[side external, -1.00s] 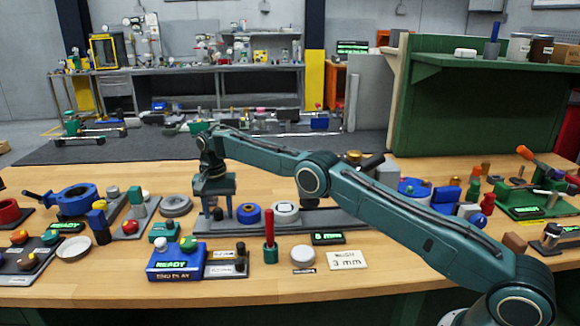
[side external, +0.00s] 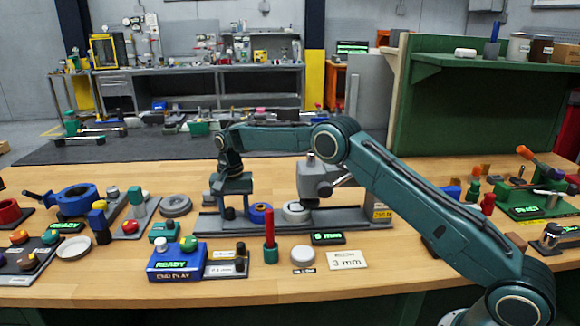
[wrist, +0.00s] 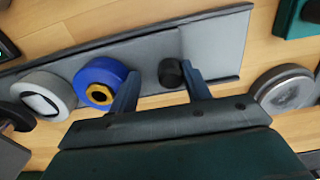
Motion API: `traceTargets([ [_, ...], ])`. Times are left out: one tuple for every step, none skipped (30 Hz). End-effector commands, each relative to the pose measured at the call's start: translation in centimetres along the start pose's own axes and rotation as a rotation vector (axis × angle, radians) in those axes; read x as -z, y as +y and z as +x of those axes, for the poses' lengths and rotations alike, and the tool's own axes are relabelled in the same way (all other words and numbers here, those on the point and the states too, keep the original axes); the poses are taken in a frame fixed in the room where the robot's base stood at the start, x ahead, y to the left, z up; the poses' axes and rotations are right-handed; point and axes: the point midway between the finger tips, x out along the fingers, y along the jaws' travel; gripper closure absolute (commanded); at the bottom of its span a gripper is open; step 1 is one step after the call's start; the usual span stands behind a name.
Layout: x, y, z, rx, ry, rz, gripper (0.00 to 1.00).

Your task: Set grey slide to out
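The grey slide (wrist: 146,75) is a long strip lying on a longer grey base (side external: 210,226), in the middle of the bench. It carries a black knob (side external: 229,213), a blue ring (side external: 261,208) and a white-grey ring (side external: 296,211). My gripper (side external: 233,207) points down over the knob end. In the wrist view, its two open fingers (wrist: 160,70) straddle the black knob, which also shows there (wrist: 170,72). The knob lies close to the right finger in that view; contact is unclear. Bare base (wrist: 217,45) shows beyond the knob end.
A grey block with a lever (side external: 322,178) stands over the base right of the rings. A grey disc (side external: 176,205) lies left of the base.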

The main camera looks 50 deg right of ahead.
Motion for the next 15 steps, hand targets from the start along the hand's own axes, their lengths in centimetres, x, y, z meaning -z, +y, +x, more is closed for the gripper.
traceTargets([
  [0.0,0.5,0.0,-0.002,-0.002,0.001,0.53],
  [0.0,0.7,0.0,-0.002,-0.002,0.002,0.53],
  [0.0,1.0,0.0,-0.002,-0.002,0.002,0.53],
  [0.0,1.2,0.0,-0.002,-0.002,0.002,0.53],
  [0.0,1.4,0.0,-0.002,-0.002,0.002,0.53],
  [-0.1,1.7,0.0,-0.002,-0.003,0.002,0.53],
  [-0.1,1.9,0.0,-0.002,-0.002,0.001,0.53],
  [-0.1,2.0,0.0,-0.002,-0.002,0.001,0.53],
  [-0.1,2.3,0.0,-0.002,-0.003,0.001,0.53],
  [-0.1,2.5,0.0,-0.002,-0.002,0.001,0.53],
  [-0.1,2.5,-0.3,0.0,-0.001,0.0,0.53],
  [-0.1,2.4,-0.8,0.001,0.0,-0.001,0.53],
  [-0.1,2.4,-1.2,0.001,0.001,0.0,0.53],
  [-0.1,2.4,-1.5,0.001,0.001,0.0,0.53],
  [-0.1,2.4,-2.0,0.0,0.0,0.0,0.53],
])
